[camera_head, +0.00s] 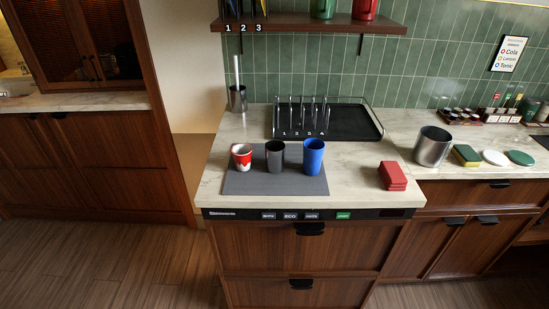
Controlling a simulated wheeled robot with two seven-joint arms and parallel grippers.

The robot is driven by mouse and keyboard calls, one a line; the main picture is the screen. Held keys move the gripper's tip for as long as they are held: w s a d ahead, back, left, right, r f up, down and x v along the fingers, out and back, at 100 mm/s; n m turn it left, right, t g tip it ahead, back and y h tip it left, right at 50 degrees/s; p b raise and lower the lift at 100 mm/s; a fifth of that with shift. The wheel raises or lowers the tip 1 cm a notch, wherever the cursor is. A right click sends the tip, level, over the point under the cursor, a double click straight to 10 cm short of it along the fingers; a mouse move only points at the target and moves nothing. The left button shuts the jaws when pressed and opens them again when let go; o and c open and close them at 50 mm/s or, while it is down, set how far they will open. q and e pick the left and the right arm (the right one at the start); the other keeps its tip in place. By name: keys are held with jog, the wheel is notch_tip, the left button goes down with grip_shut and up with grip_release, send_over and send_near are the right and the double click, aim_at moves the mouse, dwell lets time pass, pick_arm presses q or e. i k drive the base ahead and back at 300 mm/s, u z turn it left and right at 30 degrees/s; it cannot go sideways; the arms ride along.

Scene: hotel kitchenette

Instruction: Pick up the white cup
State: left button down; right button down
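Three cups stand upright in a row on a dark grey mat (235,186) on the counter. The leftmost is a short cup in white and red (242,157), the only one with white on it. A dark grey cup (275,158) stands in the middle. A taller blue cup (313,158) stands on the right. The white and red cup stands apart from the dark grey one with a small gap. Neither of my grippers is in view.
A black rack tray (352,124) with numbered upright dividers stands behind the mat. Red folded cloths or blocks (392,176) and a metal bin (432,147) are to the right. A brush holder (237,98) stands back left. A shelf (310,23) hangs above.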

aim_at(242, 153)
jog(key=k, duration=1.2)
jog(key=u, duration=0.75)
jog(key=i, duration=0.95)
jog(key=z, duration=0.5)
jog(key=i, duration=0.85)
jog(key=z, duration=0.8)
